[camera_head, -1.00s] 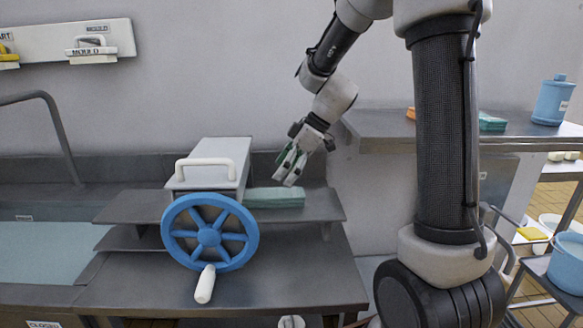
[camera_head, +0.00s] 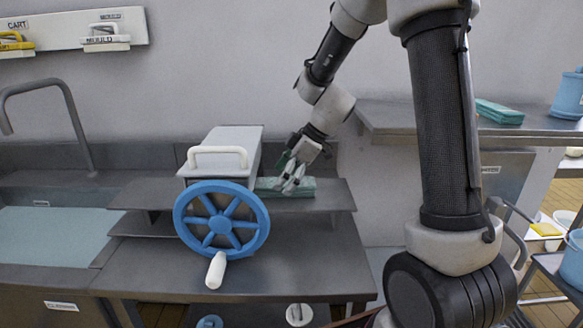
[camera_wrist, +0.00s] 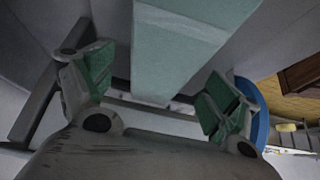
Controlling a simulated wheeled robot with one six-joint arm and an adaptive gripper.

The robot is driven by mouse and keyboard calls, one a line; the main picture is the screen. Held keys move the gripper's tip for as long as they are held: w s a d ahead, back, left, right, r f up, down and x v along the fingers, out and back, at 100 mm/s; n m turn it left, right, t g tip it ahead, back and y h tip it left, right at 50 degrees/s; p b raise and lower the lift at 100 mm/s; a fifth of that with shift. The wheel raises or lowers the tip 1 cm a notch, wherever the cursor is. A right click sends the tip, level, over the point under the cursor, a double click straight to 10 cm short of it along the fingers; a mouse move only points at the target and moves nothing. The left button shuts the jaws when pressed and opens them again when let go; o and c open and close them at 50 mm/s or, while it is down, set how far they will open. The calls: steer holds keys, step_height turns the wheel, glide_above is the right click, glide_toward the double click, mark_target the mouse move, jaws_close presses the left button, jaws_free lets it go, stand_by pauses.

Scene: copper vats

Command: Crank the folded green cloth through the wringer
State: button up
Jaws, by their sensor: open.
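The folded green cloth (camera_head: 300,188) lies on the shelf at the right side of the wringer (camera_head: 222,158), close to its body. The wringer is a grey box with a white top handle, a blue spoked wheel (camera_head: 222,222) on its front and a white crank grip (camera_head: 216,270) at the wheel's bottom. My gripper (camera_head: 290,182) is over the cloth, fingers pointing down. In the wrist view my gripper (camera_wrist: 155,105) is open, with green pads either side of the cloth (camera_wrist: 167,60). I cannot tell whether the fingers touch it.
A sink (camera_head: 55,238) with a bent tap (camera_head: 50,90) is on the left. A side shelf (camera_head: 420,122) at right holds another green folded cloth (camera_head: 499,111) and a blue container (camera_head: 568,97). The bench top (camera_head: 300,265) right of the wheel is clear.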

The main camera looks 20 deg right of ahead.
steer(key=shift+w+a+f, duration=0.15)
steer(key=shift+a+f, duration=0.2)
steer(key=shift+f, duration=0.2)
steer(key=c, duration=1.3)
steer(key=shift+d, duration=0.15)
